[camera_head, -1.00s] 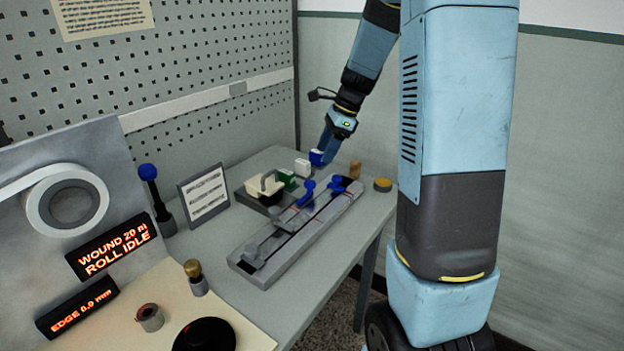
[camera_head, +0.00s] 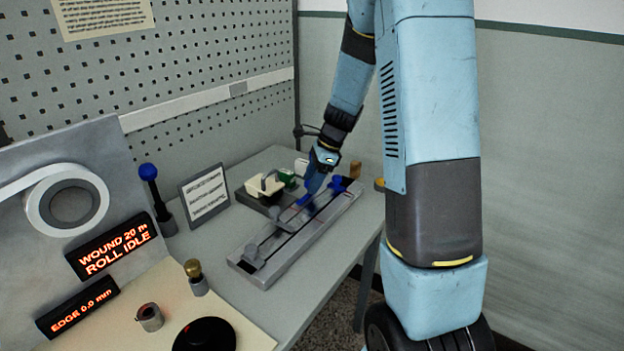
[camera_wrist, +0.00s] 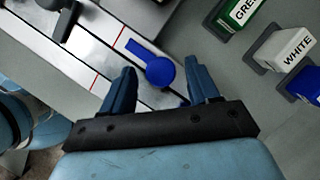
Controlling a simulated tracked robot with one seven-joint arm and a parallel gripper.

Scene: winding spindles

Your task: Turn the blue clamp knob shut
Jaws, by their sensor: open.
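The blue clamp knob (camera_wrist: 160,72) shows in the wrist view as a round disc with a flat pointer tab toward the upper left. It sits on the grey rail fixture (camera_head: 262,272), beside thin red marks. My gripper (camera_wrist: 164,80) is open, with one finger on each side of the knob. Small gaps show beside the disc, and I cannot tell how far down the fingers reach. In the head view my gripper (camera_head: 311,188) is over the rail's far half and covers much of the blue there. A second blue piece (camera_head: 338,184) stands at the rail's far end.
Labelled green (camera_wrist: 238,14) and white (camera_wrist: 290,48) blocks stand right of the rail in the wrist view, with a blue block (camera_wrist: 305,84) at the edge. A cream block (camera_head: 262,188) on a dark base and a sign (camera_head: 205,194) stand left of the rail.

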